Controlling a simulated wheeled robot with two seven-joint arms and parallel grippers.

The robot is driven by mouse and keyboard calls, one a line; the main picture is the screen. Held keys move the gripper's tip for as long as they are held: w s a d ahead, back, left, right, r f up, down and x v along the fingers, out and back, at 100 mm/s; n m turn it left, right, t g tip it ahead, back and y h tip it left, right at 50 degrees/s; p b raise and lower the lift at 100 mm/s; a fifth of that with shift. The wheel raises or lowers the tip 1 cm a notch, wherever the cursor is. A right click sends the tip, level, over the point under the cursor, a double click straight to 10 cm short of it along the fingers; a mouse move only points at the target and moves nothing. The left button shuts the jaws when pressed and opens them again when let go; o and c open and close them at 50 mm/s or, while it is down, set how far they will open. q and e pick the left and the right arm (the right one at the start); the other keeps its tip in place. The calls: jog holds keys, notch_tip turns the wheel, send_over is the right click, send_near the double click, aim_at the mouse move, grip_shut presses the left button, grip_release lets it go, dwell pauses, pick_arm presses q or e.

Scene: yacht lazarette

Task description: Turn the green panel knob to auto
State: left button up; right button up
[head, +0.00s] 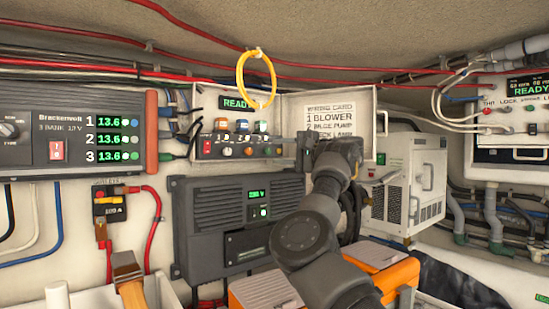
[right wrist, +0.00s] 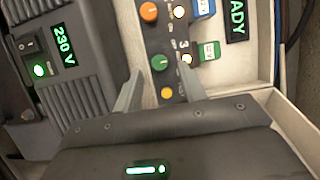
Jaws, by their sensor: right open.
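The green panel knob (right wrist: 159,62) shows in the right wrist view on a dark switch panel, beside a small lit lamp and a green tag. I cannot make out its pointer setting. The switch panel (head: 238,157) stands left of centre in the head view, too small there to tell the knobs apart. My right gripper (right wrist: 161,84) is open and empty, its two fingers on either side of the space in front of the green knob. I cannot tell whether they touch it. In the head view the right gripper (head: 307,147) is at the panel's right end. My left gripper is out of view.
An orange knob (right wrist: 149,11) and a yellow button (right wrist: 166,92) sit close to the green knob. A yellow ring (head: 256,80) hangs above the panel. A grey inverter (head: 215,220) is below, and a wording card (head: 330,107) is behind my right gripper.

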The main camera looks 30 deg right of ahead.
jog(key=b+v, duration=0.3)
jog(key=v, duration=0.5)
jog(key=shift+w, duration=0.1)
